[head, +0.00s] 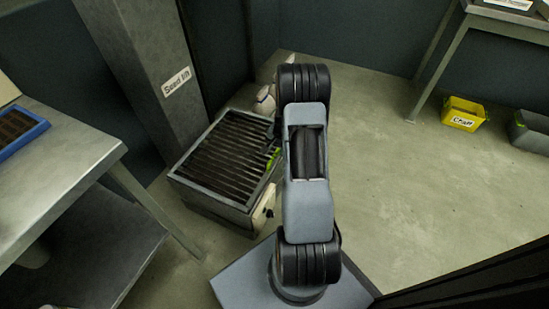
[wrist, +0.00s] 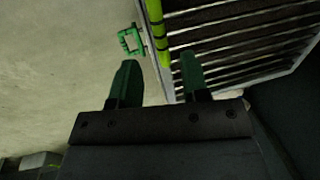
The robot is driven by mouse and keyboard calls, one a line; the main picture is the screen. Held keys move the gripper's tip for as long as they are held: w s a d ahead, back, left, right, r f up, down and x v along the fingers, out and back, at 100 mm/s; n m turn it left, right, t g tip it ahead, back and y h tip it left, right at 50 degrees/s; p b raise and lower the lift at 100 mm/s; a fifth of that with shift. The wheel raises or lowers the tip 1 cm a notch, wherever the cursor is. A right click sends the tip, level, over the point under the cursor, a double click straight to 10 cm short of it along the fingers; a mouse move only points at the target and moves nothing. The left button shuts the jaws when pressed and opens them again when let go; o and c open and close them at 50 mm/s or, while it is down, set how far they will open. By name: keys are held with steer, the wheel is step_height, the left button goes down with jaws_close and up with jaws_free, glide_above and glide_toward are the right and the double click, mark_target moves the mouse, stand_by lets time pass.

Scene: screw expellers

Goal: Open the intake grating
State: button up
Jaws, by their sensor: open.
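The intake grating (head: 226,150) is a barred metal cover on a low grey box (head: 207,205) at the foot of the column marked "Seed lift". It looks closed, lying flat on the box. In the wrist view the grating's bars (wrist: 235,42) fill the upper right. A bright green strip (wrist: 158,30) runs along its near edge, with a small green loop (wrist: 131,40) sticking out beside it. My gripper (wrist: 155,82) is open, its two dark green fingers just below the loop and strip. In the head view my arm hides the gripper and the grating's right edge.
A metal table (head: 60,150) with a blue tray (head: 22,130) stands at the left. The "Seed lift" column (head: 150,75) rises behind the box. A yellow bin (head: 463,114) marked "Chaff" and a grey bin (head: 530,132) sit at the right. The floor between is clear.

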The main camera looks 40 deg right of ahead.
mark_target(274, 156)
steer(key=f, duration=0.1)
steer(key=f+b, duration=0.1)
steer(key=f, duration=0.1)
steer(key=w+f, duration=0.1)
steer(key=f, duration=0.1)
steer(key=shift+a+f+b, duration=0.25)
steer(key=shift+b, duration=0.15)
jaws_close()
